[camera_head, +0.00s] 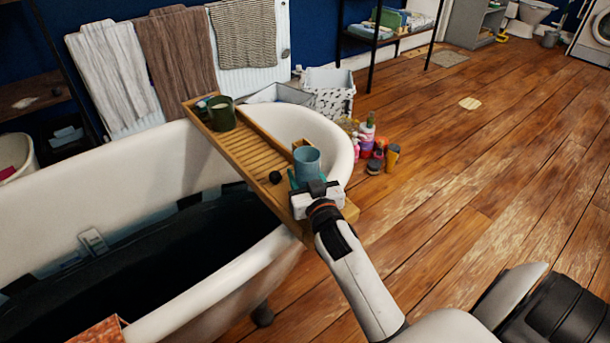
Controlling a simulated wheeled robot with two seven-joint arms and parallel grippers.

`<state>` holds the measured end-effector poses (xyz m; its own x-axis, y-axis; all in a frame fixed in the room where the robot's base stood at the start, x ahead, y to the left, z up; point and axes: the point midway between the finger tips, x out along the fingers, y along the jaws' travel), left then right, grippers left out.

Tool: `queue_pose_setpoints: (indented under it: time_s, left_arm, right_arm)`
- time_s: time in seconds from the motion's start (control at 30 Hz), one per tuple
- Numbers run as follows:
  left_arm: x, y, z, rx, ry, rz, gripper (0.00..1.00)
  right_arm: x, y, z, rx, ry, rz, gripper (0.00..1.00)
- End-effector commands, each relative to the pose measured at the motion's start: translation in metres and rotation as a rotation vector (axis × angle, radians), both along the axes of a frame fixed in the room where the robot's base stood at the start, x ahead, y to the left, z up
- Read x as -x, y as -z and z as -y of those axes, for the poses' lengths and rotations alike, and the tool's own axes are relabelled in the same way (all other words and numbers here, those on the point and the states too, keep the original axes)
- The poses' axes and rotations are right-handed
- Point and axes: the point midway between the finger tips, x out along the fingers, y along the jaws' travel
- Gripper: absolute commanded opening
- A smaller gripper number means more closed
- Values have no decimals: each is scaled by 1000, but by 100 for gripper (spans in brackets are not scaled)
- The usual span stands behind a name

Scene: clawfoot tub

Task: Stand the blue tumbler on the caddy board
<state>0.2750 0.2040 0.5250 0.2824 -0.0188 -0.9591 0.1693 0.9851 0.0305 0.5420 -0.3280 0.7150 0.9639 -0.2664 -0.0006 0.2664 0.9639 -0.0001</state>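The blue tumbler (307,160) is upright at the near end of the wooden caddy board (250,150), which lies across the white tub. My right gripper (303,182) is at the near side of the tumbler, low on its wall, and looks shut on it. The fingers are mostly hidden by the gripper body and the tumbler. The tumbler's base is hidden, so I cannot tell whether it touches the board. My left gripper is not in view.
A dark green cup (221,113) stands at the board's far end. A small dark round thing (275,177) lies on the slats left of the tumbler. Several bottles (367,135) stand on the floor beyond the tub (335,138). The wooden floor at right is mostly clear.

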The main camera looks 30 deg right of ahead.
Motion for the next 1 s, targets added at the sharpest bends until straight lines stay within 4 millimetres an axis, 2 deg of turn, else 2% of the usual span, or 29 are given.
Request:
queue_pose_setpoints:
  time_s: [0.83, 0.87, 1.0]
  left_arm:
    - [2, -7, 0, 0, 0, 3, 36]
    - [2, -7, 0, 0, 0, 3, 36]
    - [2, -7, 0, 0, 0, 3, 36]
  right_arm:
    - [0, 3, 0, 0, 0, 1, 0]
    - [0, 3, 0, 0, 0, 1, 54]
    - [0, 3, 0, 0, 0, 1, 74]
